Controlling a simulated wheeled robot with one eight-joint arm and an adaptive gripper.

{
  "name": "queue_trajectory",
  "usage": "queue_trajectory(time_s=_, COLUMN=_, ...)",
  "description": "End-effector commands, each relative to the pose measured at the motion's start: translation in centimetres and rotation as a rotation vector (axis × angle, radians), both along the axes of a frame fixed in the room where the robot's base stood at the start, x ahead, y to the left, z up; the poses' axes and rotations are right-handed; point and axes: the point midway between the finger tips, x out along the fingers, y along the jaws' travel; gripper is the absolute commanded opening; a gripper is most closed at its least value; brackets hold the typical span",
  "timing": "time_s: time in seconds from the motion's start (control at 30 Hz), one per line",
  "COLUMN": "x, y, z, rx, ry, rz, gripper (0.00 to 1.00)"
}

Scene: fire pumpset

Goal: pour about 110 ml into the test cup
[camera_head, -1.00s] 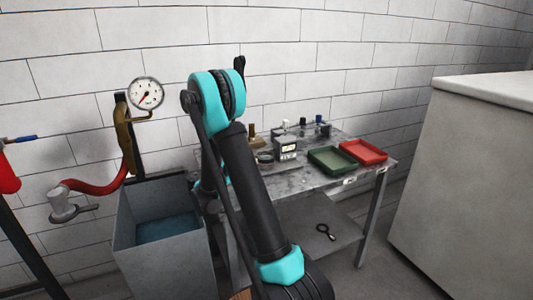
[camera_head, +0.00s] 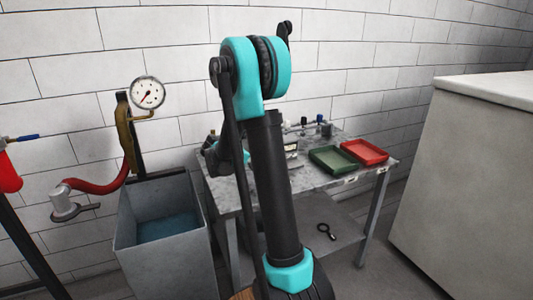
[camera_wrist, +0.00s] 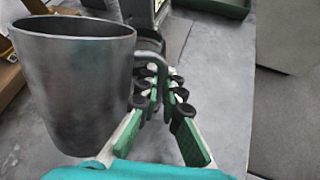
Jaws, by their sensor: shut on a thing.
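In the wrist view, a dark grey metal cup-like vessel (camera_wrist: 75,85) with a side handle (camera_wrist: 158,66) fills the left. It is wide at the rim and narrower below; its inside looks dark and I see no liquid level. My gripper (camera_wrist: 160,84) is shut on the handle, with the vessel to its left, roughly upright over the grey table. In the head view my arm hides the gripper and the vessel. I cannot make out a separate test cup in either view.
The table (camera_head: 223,192) holds a green tray (camera_head: 333,158), a red tray (camera_head: 364,151) and a partly hidden meter (camera_head: 291,148). A grey tank (camera_head: 165,260) with bluish water stands left, below a gauge (camera_head: 147,93) and red hose (camera_head: 98,186). A large pale block (camera_head: 465,170) stands right.

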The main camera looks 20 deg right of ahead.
Motion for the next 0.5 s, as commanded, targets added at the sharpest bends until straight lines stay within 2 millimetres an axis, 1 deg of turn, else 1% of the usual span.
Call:
queue_trajectory(time_s=0.1, x=0.0, y=-0.6, z=1.4, rx=0.072, ry=0.000, rz=-0.002, gripper=0.00)
queue_trajectory(time_s=0.33, x=0.0, y=-0.6, z=0.1, rx=0.230, ry=0.003, rz=0.001, gripper=0.00)
queue_trajectory(time_s=0.5, x=0.0, y=-0.3, z=0.6, rx=0.328, ry=0.002, rz=0.007, gripper=0.00)
